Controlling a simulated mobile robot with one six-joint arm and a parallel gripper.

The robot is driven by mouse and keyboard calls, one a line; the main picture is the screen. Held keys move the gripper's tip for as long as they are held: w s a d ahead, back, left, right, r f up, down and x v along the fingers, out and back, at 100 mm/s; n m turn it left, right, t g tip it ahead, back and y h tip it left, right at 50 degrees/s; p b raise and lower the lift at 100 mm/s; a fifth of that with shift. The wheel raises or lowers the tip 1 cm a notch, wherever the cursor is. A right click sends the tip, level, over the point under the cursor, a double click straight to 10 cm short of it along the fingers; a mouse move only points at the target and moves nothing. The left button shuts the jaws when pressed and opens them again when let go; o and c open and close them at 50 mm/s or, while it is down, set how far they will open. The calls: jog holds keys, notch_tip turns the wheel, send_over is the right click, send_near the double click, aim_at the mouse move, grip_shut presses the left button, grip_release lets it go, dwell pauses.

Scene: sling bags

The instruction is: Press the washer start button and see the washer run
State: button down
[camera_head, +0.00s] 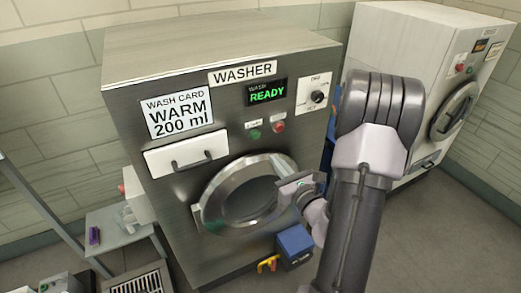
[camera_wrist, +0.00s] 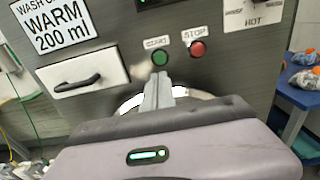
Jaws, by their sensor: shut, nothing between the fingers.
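The washer (camera_head: 150,75) stands at the centre of the head view, its display (camera_head: 267,92) reading READY in green. The green start button (camera_head: 254,134) sits below the display, left of the red stop button (camera_head: 279,126). Both also show in the wrist view, the start button (camera_wrist: 160,57) and the stop button (camera_wrist: 197,48). The round door (camera_head: 213,208) looks closed. My gripper (camera_wrist: 160,76) is shut and empty; its tips appear just below the start button in the wrist view. Whether they touch the panel I cannot tell. In the head view my arm hides part of the gripper.
A detergent drawer (camera_head: 160,161) and a card (camera_head: 178,111) reading WARM 200 ml are on the washer's left front. A knob (camera_head: 317,97) is at its upper right. A second white machine (camera_head: 405,40) stands at right. A low shelf (camera_head: 112,240) stands at left.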

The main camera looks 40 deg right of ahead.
aim_at(257, 136)
jog(key=x, duration=1)
jog(key=shift+r, duration=0.15)
jog(key=shift+w, duration=0.15)
